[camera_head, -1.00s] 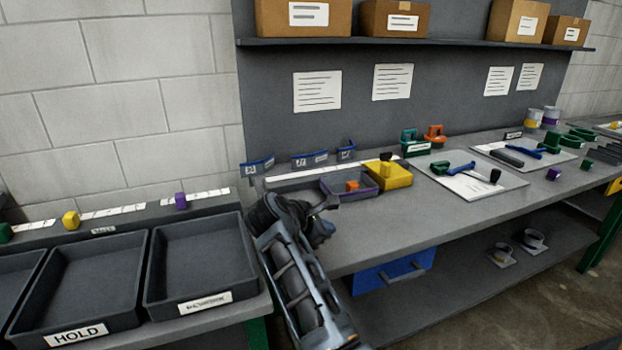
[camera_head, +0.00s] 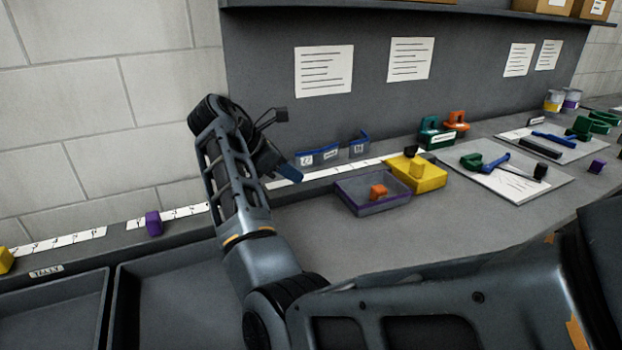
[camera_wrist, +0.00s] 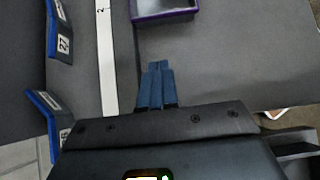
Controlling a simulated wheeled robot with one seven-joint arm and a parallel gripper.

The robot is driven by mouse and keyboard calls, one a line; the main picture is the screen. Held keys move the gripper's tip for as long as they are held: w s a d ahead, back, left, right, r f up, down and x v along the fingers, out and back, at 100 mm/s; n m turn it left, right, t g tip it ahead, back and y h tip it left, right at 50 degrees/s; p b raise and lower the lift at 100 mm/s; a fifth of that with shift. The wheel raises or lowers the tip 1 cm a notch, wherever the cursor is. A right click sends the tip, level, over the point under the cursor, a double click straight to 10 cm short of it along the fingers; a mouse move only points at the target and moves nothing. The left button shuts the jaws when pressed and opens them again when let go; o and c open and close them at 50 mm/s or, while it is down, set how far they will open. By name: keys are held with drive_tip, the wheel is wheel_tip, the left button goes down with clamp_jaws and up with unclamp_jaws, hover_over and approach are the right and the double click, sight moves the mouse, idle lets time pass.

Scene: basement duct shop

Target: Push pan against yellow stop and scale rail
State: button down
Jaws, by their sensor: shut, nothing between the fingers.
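The pan is a shallow grey tray with a purple rim (camera_head: 352,204), holding an orange block (camera_head: 378,191). Its purple edge also shows at the top of the wrist view (camera_wrist: 165,16). The yellow stop (camera_head: 430,180) is at the pan's right end; whether they touch is unclear. The scale rail (camera_head: 322,174) is a white strip behind the pan, and a narrow grey gap separates them in the wrist view (camera_wrist: 107,60). My gripper (camera_head: 292,173) is left of the pan, near the rail; its blue fingers are shut and empty (camera_wrist: 157,66).
Green and orange clamps (camera_head: 437,131) stand behind the stop. A white sheet with tools (camera_head: 515,185) lies to the right. Dark trays (camera_head: 180,290) sit at lower left. The bench in front of the pan is clear.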

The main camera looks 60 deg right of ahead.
sight(343, 193)
drive_tip(key=x, duration=0.9)
drive_tip(key=shift+s+d+f, duration=0.1)
drive_tip(key=s+d, duration=0.1)
drive_tip(key=d, duration=0.1)
drive_tip(key=shift+s+d, duration=0.55)
drive_tip(key=shift+d, duration=0.2)
